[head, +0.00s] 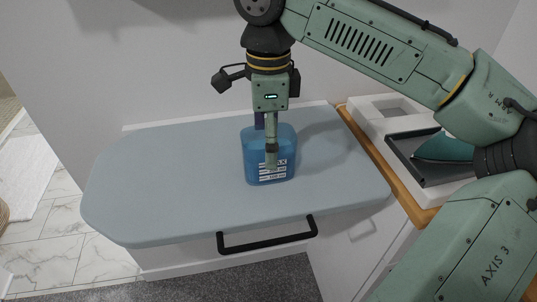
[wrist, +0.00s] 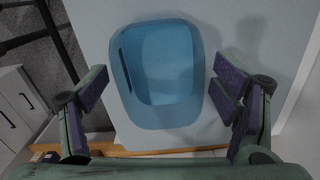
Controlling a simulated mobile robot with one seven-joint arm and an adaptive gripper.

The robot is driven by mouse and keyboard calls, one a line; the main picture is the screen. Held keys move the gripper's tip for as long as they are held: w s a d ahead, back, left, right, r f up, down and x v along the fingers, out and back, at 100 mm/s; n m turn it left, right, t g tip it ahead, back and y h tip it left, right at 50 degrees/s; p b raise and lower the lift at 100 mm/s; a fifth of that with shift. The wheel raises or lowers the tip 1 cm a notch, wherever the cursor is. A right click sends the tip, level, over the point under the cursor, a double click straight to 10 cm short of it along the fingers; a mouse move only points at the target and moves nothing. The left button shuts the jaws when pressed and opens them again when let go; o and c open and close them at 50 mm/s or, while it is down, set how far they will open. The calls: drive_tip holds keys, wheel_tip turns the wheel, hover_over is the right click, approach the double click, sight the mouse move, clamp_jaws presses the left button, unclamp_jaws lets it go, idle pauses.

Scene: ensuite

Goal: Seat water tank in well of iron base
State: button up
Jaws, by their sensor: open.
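The blue translucent water tank (head: 256,172) stands on the grey-blue padded top (head: 160,190), with a white printed label on its front. My gripper (head: 270,150) points down over the tank in the head view and partly hides it. In the wrist view the tank (wrist: 165,75) lies between and beyond the two open fingers (wrist: 165,98), with a gap on each side. The fingers hold nothing. The iron base (head: 425,160), dark grey with a teal part, sits at the right in a white surround. Its well cannot be made out.
A wooden edge (head: 385,165) separates the padded top from the white surround (head: 375,110). A black handle (head: 267,240) sticks out at the front below the top. The padded top is clear on both sides of the tank.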

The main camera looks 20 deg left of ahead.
drive_tip(key=shift+f, duration=1.05)
drive_tip(key=c, duration=1.6)
